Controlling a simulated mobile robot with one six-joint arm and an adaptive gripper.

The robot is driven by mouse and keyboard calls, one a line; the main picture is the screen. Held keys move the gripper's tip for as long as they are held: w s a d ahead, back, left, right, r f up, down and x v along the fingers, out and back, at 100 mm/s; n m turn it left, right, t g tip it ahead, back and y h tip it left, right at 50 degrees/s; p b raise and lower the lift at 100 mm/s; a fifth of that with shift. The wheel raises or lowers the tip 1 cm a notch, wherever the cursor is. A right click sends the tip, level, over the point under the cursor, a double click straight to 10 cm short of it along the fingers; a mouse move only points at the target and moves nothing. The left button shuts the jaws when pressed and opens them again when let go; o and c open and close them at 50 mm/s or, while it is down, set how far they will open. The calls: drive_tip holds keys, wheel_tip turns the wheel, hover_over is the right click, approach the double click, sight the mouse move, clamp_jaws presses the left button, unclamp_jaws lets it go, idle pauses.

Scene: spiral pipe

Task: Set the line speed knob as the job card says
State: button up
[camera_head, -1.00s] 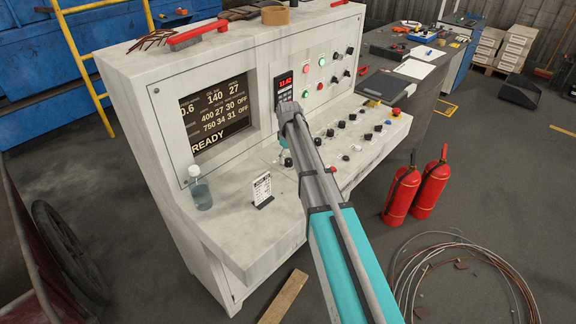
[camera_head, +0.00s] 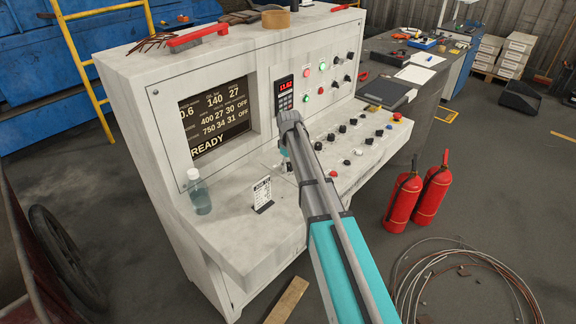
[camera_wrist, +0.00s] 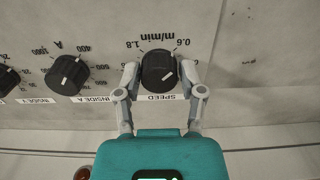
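The line speed knob (camera_wrist: 158,68) is black and round, in the wrist view, with upside-down labels "SPEED" and "m/min" and scale marks 0.6 and 1.8. My gripper (camera_wrist: 158,76) has one finger on each side of the knob, seemingly with thin gaps; firm contact cannot be told. In the head view my arm hides the knob and most of the gripper. The job card (camera_head: 263,193) stands on the console's desk, its print too small to read. The screen (camera_head: 215,118) shows 0.6 at upper left and READY.
A second black knob (camera_wrist: 67,75), labelled "INSIDE A", sits beside the speed knob. A clear bottle (camera_head: 199,194) stands on the desk left of the card. Small knobs and buttons (camera_head: 352,150) fill the right panel. Red extinguishers (camera_head: 402,198) stand on the floor.

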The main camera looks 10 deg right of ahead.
drive_tip(key=c, duration=0.4)
drive_tip(key=shift+a, duration=0.25)
clamp_jaws()
drive_tip(key=shift+d, duration=0.15)
drive_tip(key=shift+m, duration=0.4)
drive_tip(key=m, duration=0.5)
drive_tip(key=shift+s, duration=0.1)
drive_tip(key=m, duration=0.4)
drive_tip(key=shift+d+m, duration=0.1)
drive_tip(key=shift+m, duration=1.7)
